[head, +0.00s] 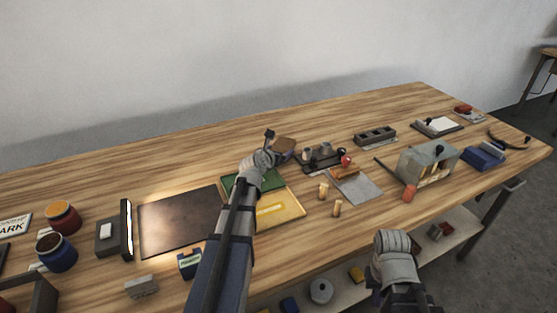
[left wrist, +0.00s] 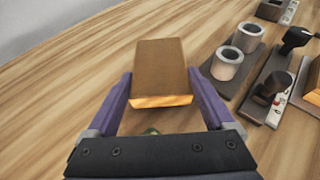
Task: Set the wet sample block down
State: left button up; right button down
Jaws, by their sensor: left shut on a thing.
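The sample block (head: 284,144) is a brown, flat-topped block with a bright orange near edge. It also shows in the left wrist view (left wrist: 160,72), where it sits between my two purple fingers. My left gripper (head: 281,150) is shut on it, over the far middle of the table. I cannot tell whether the underside touches the wood. My right arm shows at the lower right in the head view, beyond the table's front edge; its fingers cannot be made out.
A dark holder (head: 322,160) with grey cups stands just right of the block. A green and yellow tray (head: 292,219) lies partly behind my left arm, with a dark panel (head: 178,220) to its left. Bare wood (head: 205,155) stretches left and behind the block.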

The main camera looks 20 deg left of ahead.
pick_arm(q)
jog(key=shift+f, duration=0.65)
pick_arm(e)
jog(key=shift+f, duration=0.7)
pick_arm(q)
jog(key=shift+f+b, duration=0.25)
jog(key=shift+b, duration=0.2)
jog(key=o, duration=1.2)
jog(key=shift+r, duration=0.1)
pick_arm(e)
jog(key=shift+f, duration=0.1)
pick_arm(q)
jog(key=shift+r+p, duration=0.15)
jog(key=shift+p, duration=0.15)
jog(key=p+v, duration=0.4)
jog(key=v, duration=0.8)
pick_arm(e)
notch_tip(320, 180, up, 5)
jog(key=shift+f, duration=0.1)
